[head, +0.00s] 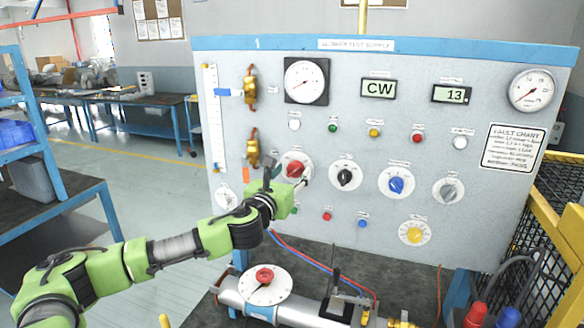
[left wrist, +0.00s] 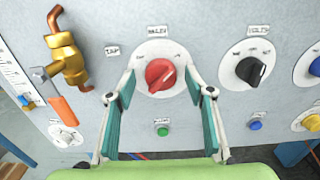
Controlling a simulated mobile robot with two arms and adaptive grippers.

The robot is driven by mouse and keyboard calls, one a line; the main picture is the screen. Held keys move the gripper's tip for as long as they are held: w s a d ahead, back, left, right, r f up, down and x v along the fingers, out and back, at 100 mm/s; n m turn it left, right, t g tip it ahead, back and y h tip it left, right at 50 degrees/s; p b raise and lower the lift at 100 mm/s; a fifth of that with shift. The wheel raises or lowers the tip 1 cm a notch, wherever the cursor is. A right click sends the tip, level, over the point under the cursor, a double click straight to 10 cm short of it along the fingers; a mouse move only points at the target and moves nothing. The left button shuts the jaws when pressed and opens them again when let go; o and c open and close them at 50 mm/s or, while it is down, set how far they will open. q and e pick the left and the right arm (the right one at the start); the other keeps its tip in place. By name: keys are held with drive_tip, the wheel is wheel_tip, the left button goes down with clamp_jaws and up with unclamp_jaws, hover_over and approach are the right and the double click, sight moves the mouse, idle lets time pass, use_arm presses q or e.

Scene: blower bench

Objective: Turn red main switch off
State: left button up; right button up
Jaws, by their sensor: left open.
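The red main switch (head: 294,168) is a round red knob on a white dial, at the left of the panel's row of knobs. In the left wrist view the red knob (left wrist: 160,75) sits near the centre, its grip ridge tilted towards the upper right. My left gripper (head: 287,178) is open in front of the dial. In the left wrist view the fingers of my left gripper (left wrist: 161,82) stand on either side of the red knob, with a gap on both sides. I cannot tell whether the tips touch the dial plate. My right gripper is not in view.
A black knob (head: 345,176) is close on the right, with blue and grey knobs beyond. Brass valve fittings (head: 253,153) stick out on the left. A green button (left wrist: 162,131) lies below the red knob.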

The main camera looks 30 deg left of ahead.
use_arm(q)
drive_tip(key=shift+w+a, duration=0.1)
drive_tip(key=shift+w, duration=0.35)
drive_tip(key=c, duration=1.1)
